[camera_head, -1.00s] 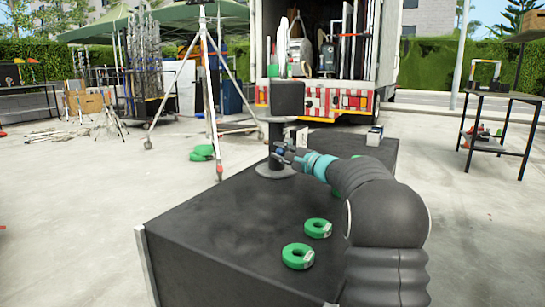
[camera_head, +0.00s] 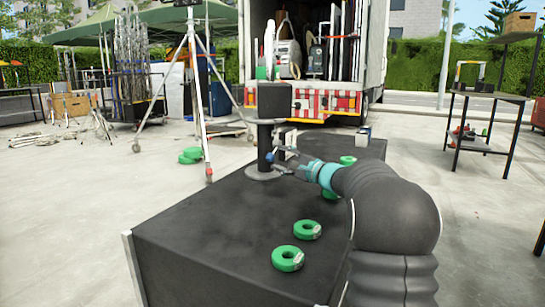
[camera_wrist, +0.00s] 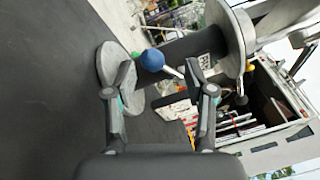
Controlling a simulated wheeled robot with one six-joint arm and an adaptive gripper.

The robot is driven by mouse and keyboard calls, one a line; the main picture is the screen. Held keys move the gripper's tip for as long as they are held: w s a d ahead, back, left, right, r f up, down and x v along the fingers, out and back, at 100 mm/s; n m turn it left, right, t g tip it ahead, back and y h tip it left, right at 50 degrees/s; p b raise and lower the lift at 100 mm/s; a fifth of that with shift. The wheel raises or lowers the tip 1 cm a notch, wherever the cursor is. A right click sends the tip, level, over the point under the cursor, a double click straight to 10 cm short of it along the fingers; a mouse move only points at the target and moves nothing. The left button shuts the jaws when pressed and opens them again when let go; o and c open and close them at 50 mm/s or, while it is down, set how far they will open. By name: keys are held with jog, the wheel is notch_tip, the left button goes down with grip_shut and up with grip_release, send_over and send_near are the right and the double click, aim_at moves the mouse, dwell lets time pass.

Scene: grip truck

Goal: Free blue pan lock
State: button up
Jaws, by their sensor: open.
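The pan lock is a round blue knob (camera_wrist: 152,60) on a light rod beside the dark column (camera_wrist: 185,46) of a small stand. In the head view the blue knob (camera_head: 269,157) shows small against the column. The stand has a round grey base disc (camera_head: 262,173) on the black table and a dark box-shaped top (camera_head: 272,100). My gripper (camera_wrist: 160,68) is open, with one finger on each side of the knob's rod in the wrist view. In the head view my gripper (camera_head: 282,161) is beside the column. I cannot tell whether a finger touches the knob.
Several green rings lie on the black table (camera_head: 200,230), including one at the front (camera_head: 288,258). A white tripod (camera_head: 200,90) stands on the left behind the table. An open truck (camera_head: 315,100) is behind. The table's left part is clear.

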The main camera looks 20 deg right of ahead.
jog(key=v, duration=0.7)
jog(key=shift+f, duration=0.1)
